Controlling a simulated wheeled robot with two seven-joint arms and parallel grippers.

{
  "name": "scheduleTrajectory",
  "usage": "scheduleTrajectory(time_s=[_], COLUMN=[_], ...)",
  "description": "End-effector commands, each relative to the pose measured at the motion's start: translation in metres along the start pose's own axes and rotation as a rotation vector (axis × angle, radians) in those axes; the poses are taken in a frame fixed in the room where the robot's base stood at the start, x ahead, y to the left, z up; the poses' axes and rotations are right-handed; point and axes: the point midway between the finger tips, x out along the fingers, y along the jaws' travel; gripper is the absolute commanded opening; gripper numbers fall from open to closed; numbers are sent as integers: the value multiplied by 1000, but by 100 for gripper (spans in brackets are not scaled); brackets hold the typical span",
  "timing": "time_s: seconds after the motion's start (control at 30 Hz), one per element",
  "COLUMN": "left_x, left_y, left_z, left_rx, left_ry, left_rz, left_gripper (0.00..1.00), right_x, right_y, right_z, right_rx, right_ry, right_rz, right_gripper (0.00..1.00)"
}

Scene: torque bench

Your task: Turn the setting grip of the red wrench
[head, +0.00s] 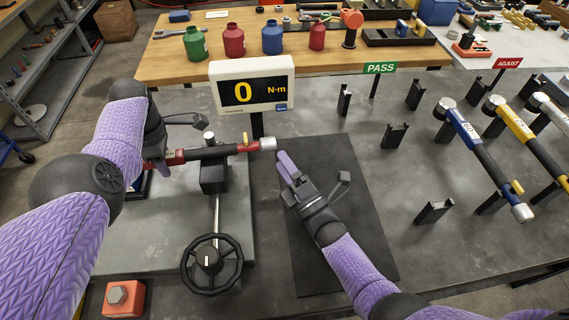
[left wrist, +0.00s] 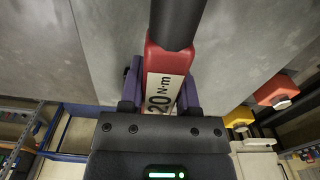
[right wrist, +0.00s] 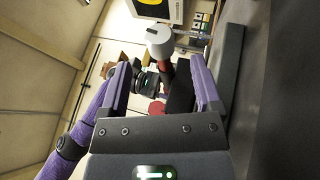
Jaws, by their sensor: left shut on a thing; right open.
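The red wrench (head: 222,151) lies level across a dark support block (head: 213,180) on the bench. My left gripper (head: 172,158) is shut on its red body, beside the "20 N·m" label (left wrist: 160,92) seen in the left wrist view. The wrench's far left end is hidden by that gripper. Its right end has a yellow tab (head: 246,137), a red collar and a silver end cap (head: 268,144), which seems to be the setting grip. My right gripper (head: 284,160) is open and empty, just right of the cap. The right wrist view shows the cap (right wrist: 159,37) ahead, beyond the fingertips.
A display (head: 251,88) reading 0 N·m stands behind the wrench. A black handwheel (head: 211,264) is in front. A dark mat (head: 345,240) lies under my right arm. A blue wrench (head: 480,150) and a yellow wrench (head: 525,130) rest on holders at right, near PASS and ADJUST signs.

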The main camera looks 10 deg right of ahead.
Motion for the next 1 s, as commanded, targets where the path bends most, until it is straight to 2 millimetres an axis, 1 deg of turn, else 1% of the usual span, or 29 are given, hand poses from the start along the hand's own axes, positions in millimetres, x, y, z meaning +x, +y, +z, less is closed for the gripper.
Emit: scheduleTrajectory(time_s=[0.23, 0.37, 0.5, 0.6, 0.67, 0.77, 0.87, 1.0], left_x=[0, 0, 0, 0, 0, 0, 0, -1], left_y=[0, 0, 0, 0, 0, 0, 0, 0], left_z=[0, 0, 0, 0, 0, 0, 0, 0], left_rx=[0, 0, 0, 0, 0, 0, 0, 0], left_ry=[1, 1, 1, 1, 1, 0, 0, 0], left_rz=[1, 1, 1, 1, 1, 1, 1, 1], left_gripper=[0, 0, 0, 0, 0, 0, 0, 0], right_x=[-1, -13, -29, -37, -38, -28, -4, 34], right_y=[0, 2, 13, 24, 28, 28, 21, 9], right_z=[0, -4, -3, 0, 1, 3, 3, 2], right_rx=[8, 55, 98, 116, 122, 129, 130, 131], right_ry=[12, 67, 59, 24, 7, -6, -6, -8], right_rz=[-14, -122, -252, -297, -308, -312, -310, -310], right_gripper=[82, 82, 82, 82, 82, 82, 82, 82])
